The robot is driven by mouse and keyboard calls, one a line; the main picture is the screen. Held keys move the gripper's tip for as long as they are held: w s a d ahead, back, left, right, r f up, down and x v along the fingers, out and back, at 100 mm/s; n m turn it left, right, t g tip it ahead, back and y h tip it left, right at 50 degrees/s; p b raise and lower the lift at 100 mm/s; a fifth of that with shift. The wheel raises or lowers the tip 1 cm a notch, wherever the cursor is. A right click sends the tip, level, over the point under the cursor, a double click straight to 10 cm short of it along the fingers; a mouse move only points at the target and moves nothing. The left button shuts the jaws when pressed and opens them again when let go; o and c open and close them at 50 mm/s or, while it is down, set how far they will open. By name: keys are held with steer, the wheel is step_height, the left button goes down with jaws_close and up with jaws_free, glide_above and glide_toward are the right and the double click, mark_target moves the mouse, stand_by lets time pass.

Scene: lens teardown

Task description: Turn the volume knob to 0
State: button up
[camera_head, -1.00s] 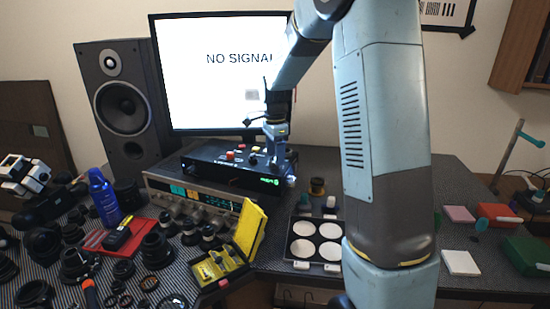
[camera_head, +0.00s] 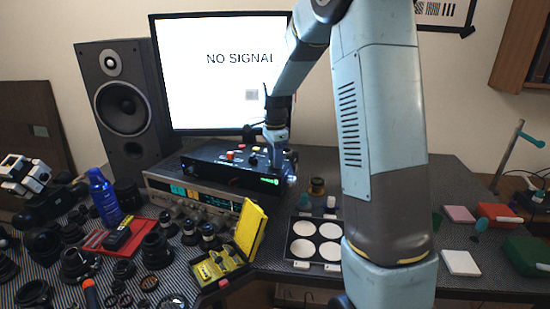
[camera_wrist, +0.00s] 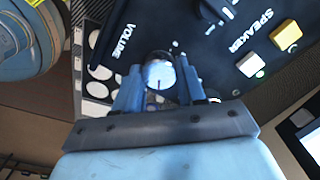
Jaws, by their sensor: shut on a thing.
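The volume knob (camera_wrist: 159,74) is a round, light-capped knob with a dark pointer line. It sits beside the "VOLUME" lettering on a black panel in the wrist view. My gripper (camera_wrist: 160,88) is shut on the knob, with one finger on each side of it. In the head view my gripper (camera_head: 277,160) is over the right end of the black box (camera_head: 225,169), and it hides the knob there. The pointer line runs toward the lower edge of the wrist view; the scale marks are too unclear to read a value.
On the panel, the "SPEAKER" label has a yellow button (camera_wrist: 286,35) and a white button (camera_wrist: 250,65) near it. The black box stands on a silver receiver (camera_head: 160,182) before the monitor (camera_head: 220,90). A tray with white discs (camera_head: 290,265) lies at the right.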

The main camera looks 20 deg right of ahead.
steer(key=shift+c, duration=1)
